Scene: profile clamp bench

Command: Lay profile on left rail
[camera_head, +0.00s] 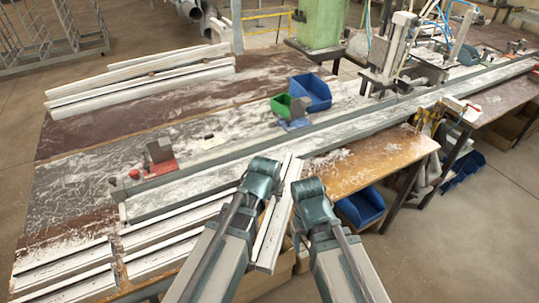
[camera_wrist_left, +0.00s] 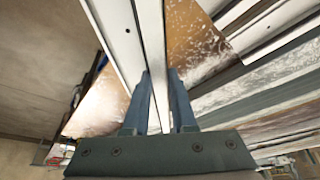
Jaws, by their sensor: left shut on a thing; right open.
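A white profile (camera_head: 276,226) stands out between my two arms in the head view, running from near the bench's front edge toward the camera. My left gripper (camera_head: 266,188) is shut on this profile. In the left wrist view the profile (camera_wrist_left: 127,40) passes between the two fingers of the left gripper (camera_wrist_left: 160,98). My right gripper (camera_head: 306,190) is open, just right of the profile; whether it touches it cannot be told. A long grey rail (camera_head: 236,152) runs diagonally along the bench, beyond the grippers. The fingertips are partly hidden in the head view.
Several white profiles (camera_head: 66,266) lie at the front left, and more (camera_head: 140,84) at the back left. A red-based clamp (camera_head: 160,160) stands near the rail's left end. Another blue bin (camera_head: 361,208) is below the bench's edge.

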